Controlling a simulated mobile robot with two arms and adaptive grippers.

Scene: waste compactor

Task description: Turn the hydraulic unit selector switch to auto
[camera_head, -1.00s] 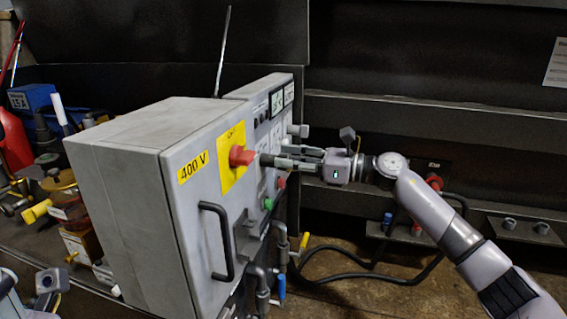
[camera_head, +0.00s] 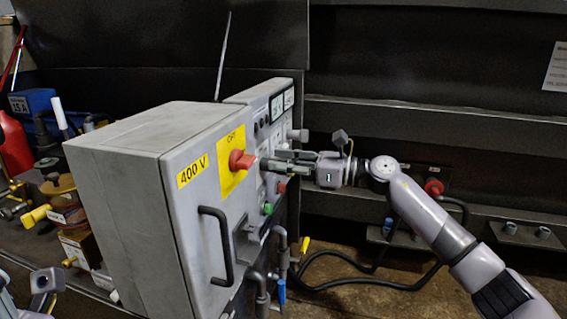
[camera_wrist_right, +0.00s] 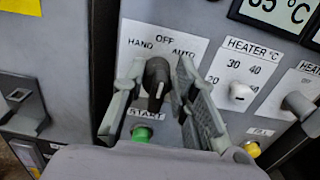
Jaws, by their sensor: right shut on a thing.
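The hydraulic unit selector switch is a black knob (camera_wrist_right: 157,82) with a white mark, in the right wrist view. It sits under a white label (camera_wrist_right: 160,47) reading HAND, OFF and AUTO. My right gripper (camera_wrist_right: 163,105) has one finger on each side of the knob and is shut on it. I cannot tell for sure which word the knob points to. In the head view my right gripper (camera_head: 268,162) reaches from the right to the panel front, and its fingers hide the switch.
The grey cabinet (camera_head: 120,190) has a red rotary switch (camera_head: 241,160) on a yellow plate and a black handle (camera_head: 217,245). A green START button (camera_wrist_right: 142,133) lies just below the knob. A white heater knob (camera_wrist_right: 240,95) is to its right. Black cables (camera_head: 370,282) hang at the right.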

